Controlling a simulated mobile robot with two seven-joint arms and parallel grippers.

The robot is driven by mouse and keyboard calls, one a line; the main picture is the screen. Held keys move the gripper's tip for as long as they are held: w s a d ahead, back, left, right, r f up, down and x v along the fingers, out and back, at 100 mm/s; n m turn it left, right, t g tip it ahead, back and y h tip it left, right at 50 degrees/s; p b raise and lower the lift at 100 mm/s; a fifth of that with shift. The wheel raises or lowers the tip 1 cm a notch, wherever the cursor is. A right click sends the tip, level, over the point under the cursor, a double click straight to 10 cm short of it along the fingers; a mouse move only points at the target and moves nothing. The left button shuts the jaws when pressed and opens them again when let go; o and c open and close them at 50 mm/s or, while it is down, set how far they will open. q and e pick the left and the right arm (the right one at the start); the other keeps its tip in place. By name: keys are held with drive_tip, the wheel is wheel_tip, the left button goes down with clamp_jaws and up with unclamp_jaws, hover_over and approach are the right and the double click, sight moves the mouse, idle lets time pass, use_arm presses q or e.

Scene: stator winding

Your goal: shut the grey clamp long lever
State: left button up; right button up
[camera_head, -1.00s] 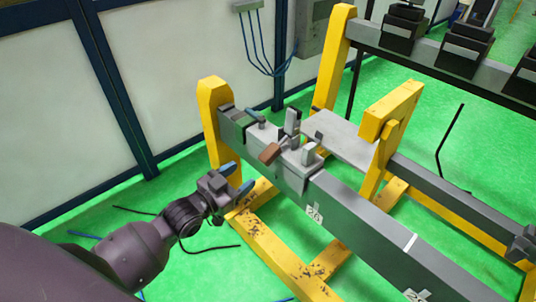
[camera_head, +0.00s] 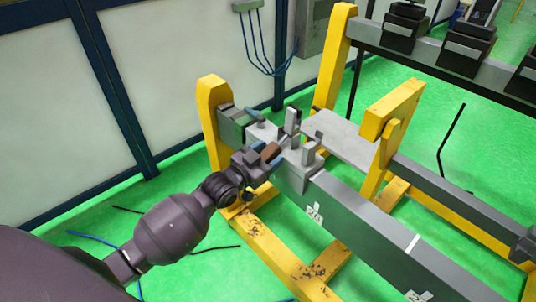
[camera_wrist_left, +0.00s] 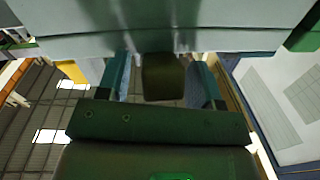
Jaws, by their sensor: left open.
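The grey clamp (camera_head: 310,153) sits on top of the long grey beam, with upright grey blocks on it. Its long lever ends in a brown handle (camera_head: 272,151) that sticks out toward my left arm. My left gripper (camera_head: 267,154) is open at this handle, with its blue fingers on either side. In the left wrist view the brown handle (camera_wrist_left: 163,77) shows as a dark block between the two fingers, with a gap on both sides. The lever's joint is partly hidden in the head view. My right gripper is not in view.
The grey beam (camera_head: 375,233) runs to the lower right on a yellow frame (camera_head: 268,242). A yellow post (camera_head: 213,115) stands just left of the clamp. A flat grey plate (camera_head: 340,133) lies behind it.

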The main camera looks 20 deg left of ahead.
use_arm(q)
clamp_jaws()
drive_tip(key=shift+w, duration=0.1)
idle(0.3)
drive_tip(key=shift+r, duration=0.1)
